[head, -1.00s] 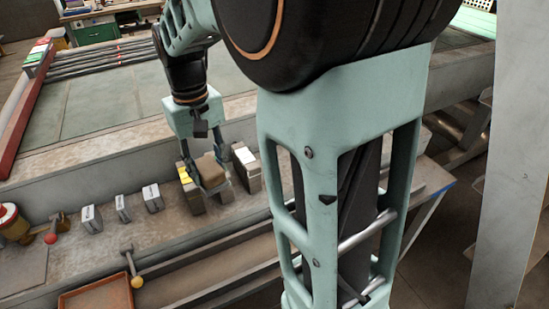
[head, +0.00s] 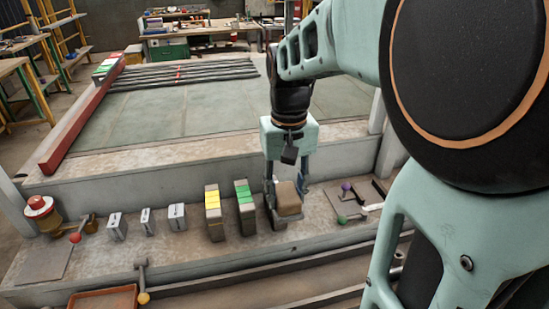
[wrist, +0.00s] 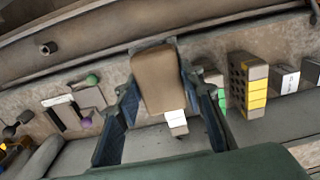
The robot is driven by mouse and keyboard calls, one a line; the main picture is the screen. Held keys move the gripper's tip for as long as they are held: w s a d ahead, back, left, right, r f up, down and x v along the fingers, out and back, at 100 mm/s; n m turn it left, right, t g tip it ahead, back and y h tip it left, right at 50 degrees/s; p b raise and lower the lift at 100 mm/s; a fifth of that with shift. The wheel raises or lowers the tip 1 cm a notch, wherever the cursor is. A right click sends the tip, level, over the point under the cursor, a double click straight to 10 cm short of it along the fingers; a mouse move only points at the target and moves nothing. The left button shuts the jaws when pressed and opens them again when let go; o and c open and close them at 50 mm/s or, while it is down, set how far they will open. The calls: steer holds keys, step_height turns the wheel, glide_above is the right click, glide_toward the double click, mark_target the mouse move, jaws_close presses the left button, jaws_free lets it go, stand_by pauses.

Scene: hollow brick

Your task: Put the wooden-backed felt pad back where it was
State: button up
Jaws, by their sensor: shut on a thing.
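My gripper (head: 287,212) is shut on the wooden-backed felt pad (head: 290,198), a tan-brown block, in the head view. It hangs over the ledge, right of the green-labelled block (head: 245,208). In the wrist view the pad (wrist: 158,78) sits between my two fingers, its broad brown face toward the camera. A block with a white label (wrist: 176,122) shows below the pad in the wrist view, partly hidden by it. In the head view my gripper and the pad cover that block. I cannot tell whether the pad touches anything beneath it.
A yellow-labelled block (head: 213,213) and several small grey blocks (head: 177,217) stand to the left. A red-topped device (head: 42,212) is at far left. Right of my gripper are levers with purple (head: 346,186) and green (head: 342,220) knobs. An orange tray (head: 104,301) lies in front.

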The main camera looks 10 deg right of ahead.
steer(key=w+d+f, duration=0.2)
steer(key=w, duration=0.1)
steer(key=w+d+f, duration=0.3)
steer(key=w+d+f+p, duration=0.1)
steer(key=w+d+f, duration=0.2)
steer(key=shift+w+d+f, duration=0.15)
steer(key=shift+w+f, duration=0.1)
steer(key=shift+w+d+f, duration=0.3)
steer(key=shift+w+f, duration=0.1)
steer(key=shift+f, duration=0.2)
steer(key=shift+w+d+f, duration=0.1)
steer(key=shift+f, duration=1.55)
steer(key=shift+f, duration=0.1)
steer(key=o, duration=0.7)
steer(key=shift+f, duration=0.1)
steer(key=shift+c, duration=0.2)
steer(key=o, duration=0.4)
steer(key=shift+o, duration=0.2)
